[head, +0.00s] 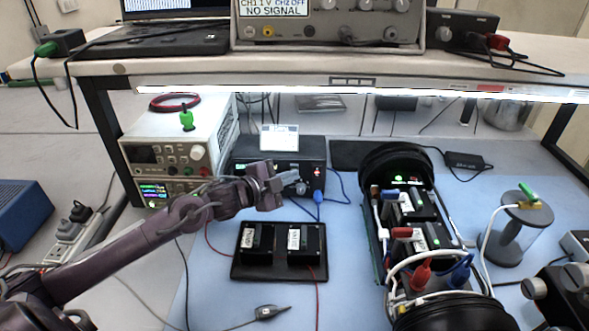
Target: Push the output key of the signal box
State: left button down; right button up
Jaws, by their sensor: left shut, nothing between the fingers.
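The dark box that looks like the signal box (252,152) stands at the back of the blue mat. It has a pale label on top, a small red light at its front right and a blue plug with a blue cable. My left gripper (294,181) is shut and empty, in front of the box's front face. It covers part of that face, so the output key is hidden or too small to make out. I cannot tell whether the fingertips touch the box.
A bench power supply (172,152) stands left of the box. A black tray (278,272) with two dark modules lies in front. An open cylinder (385,165) with wired modules stands at the right, near a clear container (509,240). A shelf (300,64) with instruments hangs above.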

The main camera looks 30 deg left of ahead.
pick_arm(q)
jog(key=shift+w+a, duration=0.2)
jog(key=shift+w, duration=0.2)
dwell(0.3)
jog(key=shift+s+d+p, duration=0.35)
jog(key=shift+s+p, duration=0.05)
jog(key=shift+s, duration=0.4)
jog(key=s+d+p, duration=0.2)
jog(key=s, duration=0.3)
jog(key=shift+s+d+p, duration=0.25)
jog(key=shift+d+p, duration=0.1)
jog(key=shift+p, duration=0.05)
dwell(0.3)
